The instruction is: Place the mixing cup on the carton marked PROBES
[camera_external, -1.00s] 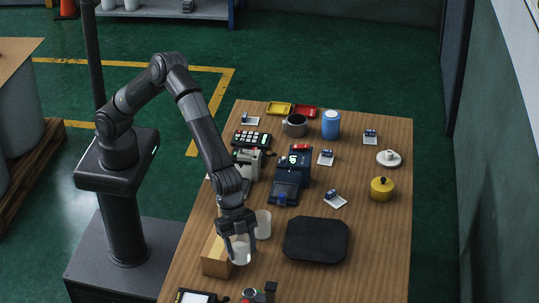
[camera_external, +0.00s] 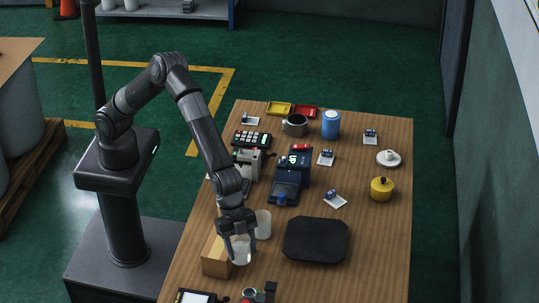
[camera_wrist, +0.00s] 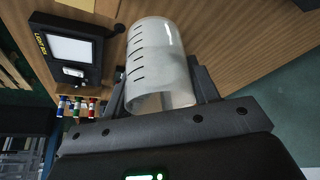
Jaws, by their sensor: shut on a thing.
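My gripper (camera_external: 239,248) is shut on a translucent cup (camera_external: 241,251), which I take to be the mixing cup. In the wrist view the cup (camera_wrist: 160,62) sits between the two fingers of my gripper (camera_wrist: 160,92), with dark graduation marks on its side and its open mouth towards the camera. A brown carton (camera_external: 215,259) stands on the table just left of the held cup. I cannot read any marking on it, and my gripper partly hides it. I cannot tell whether the cup touches the table or the carton.
A second whitish cup (camera_external: 263,225) stands close behind the held one. A black octagonal pad (camera_external: 316,240) lies to the right. A dark blue device (camera_external: 291,177) stands further back. A screen device (camera_wrist: 70,47) and coloured vials (camera_wrist: 78,106) show in the wrist view. The table's right front is clear.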

